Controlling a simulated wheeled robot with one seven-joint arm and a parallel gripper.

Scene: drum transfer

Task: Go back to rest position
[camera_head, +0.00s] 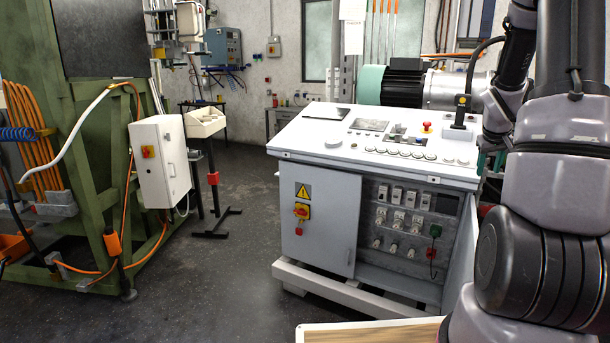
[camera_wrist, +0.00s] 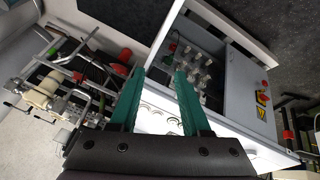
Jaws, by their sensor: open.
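My gripper (camera_wrist: 158,76) shows in the wrist view as two green fingers held apart, with nothing seen between them but the background. Past the fingers in the wrist view is the white control console, tilted in the picture, with its grey front (camera_wrist: 238,92). In the head view my arm fills the right side and hides part of the console (camera_head: 320,200). My gripper is mostly hidden behind the arm in the head view. I cannot tell the exact gap between the fingers and the console.
A pale wooden surface (camera_head: 370,333) lies at the bottom of the head view. At left stand a green machine frame (camera_head: 95,160) with orange hoses and a white switch box (camera_head: 158,165). A motor (camera_head: 403,83) stands behind the console.

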